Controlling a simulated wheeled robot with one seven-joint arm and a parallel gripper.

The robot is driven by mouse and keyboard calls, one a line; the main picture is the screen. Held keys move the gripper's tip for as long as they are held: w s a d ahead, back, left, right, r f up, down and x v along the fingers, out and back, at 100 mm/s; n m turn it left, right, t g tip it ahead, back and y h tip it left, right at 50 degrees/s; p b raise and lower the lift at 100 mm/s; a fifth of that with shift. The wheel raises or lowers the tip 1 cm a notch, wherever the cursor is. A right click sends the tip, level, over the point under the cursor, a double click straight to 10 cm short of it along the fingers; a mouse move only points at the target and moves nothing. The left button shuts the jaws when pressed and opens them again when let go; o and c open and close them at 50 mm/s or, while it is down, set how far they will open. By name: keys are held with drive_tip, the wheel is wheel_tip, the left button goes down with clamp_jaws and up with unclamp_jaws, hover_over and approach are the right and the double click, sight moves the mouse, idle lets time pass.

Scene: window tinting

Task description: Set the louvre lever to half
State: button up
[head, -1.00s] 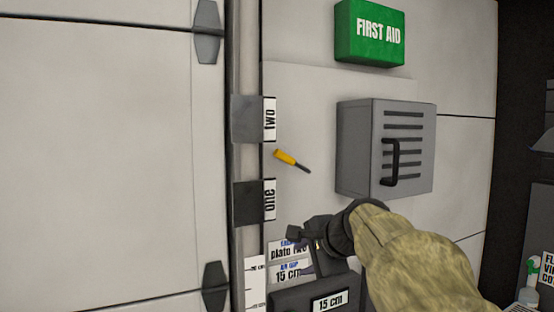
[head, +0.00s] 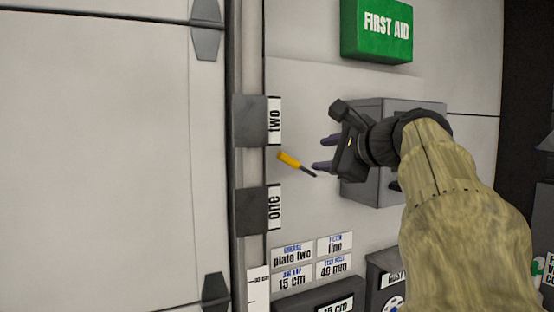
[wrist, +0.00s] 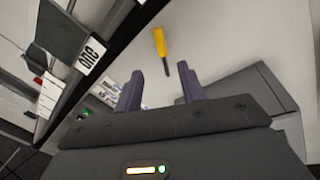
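The lever (head: 289,160), with a yellow grip and a thin dark shaft, is on the pale wall panel, right of the "two" and "one" tags. It slants, with its yellow end up and to the left. It also shows in the wrist view (wrist: 159,42), ahead of the fingertips and roughly between their lines. My gripper (head: 322,153) is open and empty, its purple fingers just right of the lever in the head view and apart from it. Both fingers also show in the wrist view (wrist: 160,72). No marking for half is readable.
A grey slotted box (head: 405,108) is on the wall behind my gripper, partly hidden by it. A green first aid box (head: 376,28) is above. Printed labels (head: 293,257) and a dark unit (head: 325,297) are below.

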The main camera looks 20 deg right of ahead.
sight(290, 160)
drive_tip(key=p+x, duration=0.5)
drive_tip(key=x, duration=1)
drive_tip(key=shift+w, duration=0.3)
drive_tip(key=shift+a, duration=0.15)
clamp_jaws()
